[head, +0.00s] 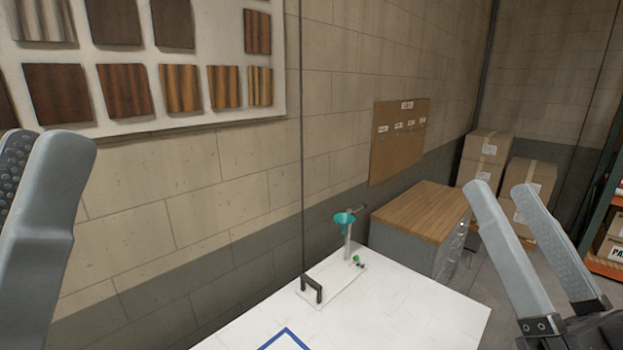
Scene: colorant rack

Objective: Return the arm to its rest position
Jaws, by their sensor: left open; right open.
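My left gripper (30,165) stands large and close at the left edge, with its two fingers apart and nothing seen between them. Part of it is cut off by the frame. My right gripper (497,190) points up at the right, with its two grey fingers spread and empty. Both grippers are raised in front of the scene and appear apart from the white table (420,315) below.
The table carries a teal funnel (344,219) on a stand, a dark handle-like bracket (311,289) and a blue outline (287,340). A wood-topped cabinet (418,210), cardboard boxes (484,146) and an orange-beamed shelf (606,267) stand beyond. A sample board (200,125) hangs on the wall.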

